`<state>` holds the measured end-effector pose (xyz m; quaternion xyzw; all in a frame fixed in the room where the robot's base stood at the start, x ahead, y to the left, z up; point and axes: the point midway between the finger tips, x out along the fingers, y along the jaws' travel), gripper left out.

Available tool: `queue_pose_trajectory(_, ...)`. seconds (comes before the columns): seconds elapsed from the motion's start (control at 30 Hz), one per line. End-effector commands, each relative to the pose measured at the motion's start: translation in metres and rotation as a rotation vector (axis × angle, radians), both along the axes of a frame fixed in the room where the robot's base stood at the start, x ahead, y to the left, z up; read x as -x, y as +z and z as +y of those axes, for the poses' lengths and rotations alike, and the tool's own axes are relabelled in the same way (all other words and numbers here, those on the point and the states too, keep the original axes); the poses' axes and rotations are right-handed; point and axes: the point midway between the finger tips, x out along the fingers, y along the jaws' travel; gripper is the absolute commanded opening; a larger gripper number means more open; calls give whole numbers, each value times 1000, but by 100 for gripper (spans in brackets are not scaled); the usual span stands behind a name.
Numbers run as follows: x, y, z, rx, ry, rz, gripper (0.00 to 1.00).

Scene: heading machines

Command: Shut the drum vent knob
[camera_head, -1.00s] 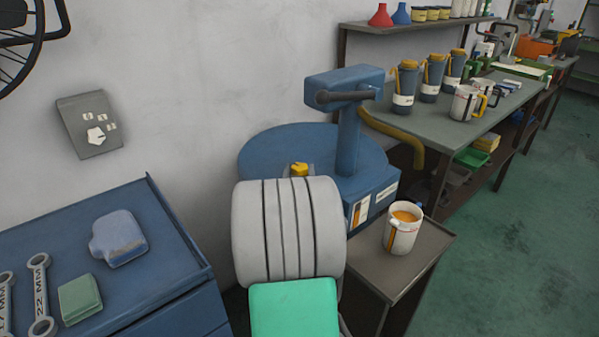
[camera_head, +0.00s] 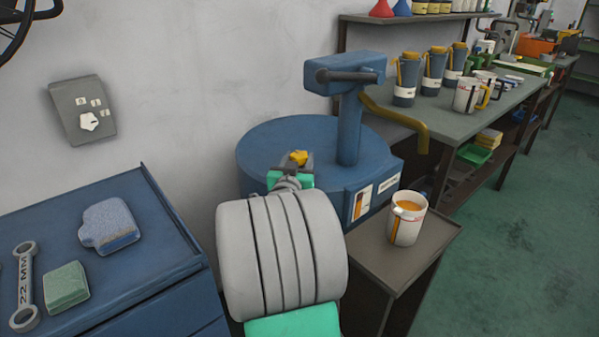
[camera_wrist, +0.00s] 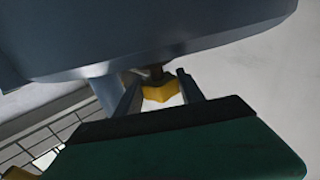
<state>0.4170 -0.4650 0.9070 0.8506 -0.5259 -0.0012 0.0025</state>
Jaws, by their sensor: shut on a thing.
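The blue drum (camera_head: 270,145) stands against the wall, with a blue pump head (camera_head: 345,75) and a yellow hose on it. The yellow vent knob (camera_head: 298,157) sits on the drum's top near its front edge. My gripper (camera_head: 296,163) is at the knob, its fingers shut on it. In the wrist view the yellow knob (camera_wrist: 160,92) lies between the two dark fingers of my gripper (camera_wrist: 163,90), below a dark stem. The knob's turn angle is hard to read. My grey arm hides part of the drum's front.
A small side table (camera_head: 430,240) at the drum's right holds a mug (camera_head: 407,228) of orange liquid. A blue cabinet (camera_head: 165,240) at the left carries a wrench (camera_head: 25,285) and cloths.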

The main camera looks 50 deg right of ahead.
Motion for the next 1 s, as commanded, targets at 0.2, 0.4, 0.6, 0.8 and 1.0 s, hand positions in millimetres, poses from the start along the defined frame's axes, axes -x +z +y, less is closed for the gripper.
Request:
queue_pose_trajectory(0.2,1,0,2,-5,-19,-5,5)
queue_pose_trajectory(0.4,1,0,1,-5,-19,-5,48)
queue_pose_trajectory(0.6,1,0,1,-3,-19,-5,65)
queue_pose_trajectory(0.8,1,1,1,-3,-20,-5,67)
queue_pose_trajectory(1.0,6,1,15,-3,-17,-5,67)
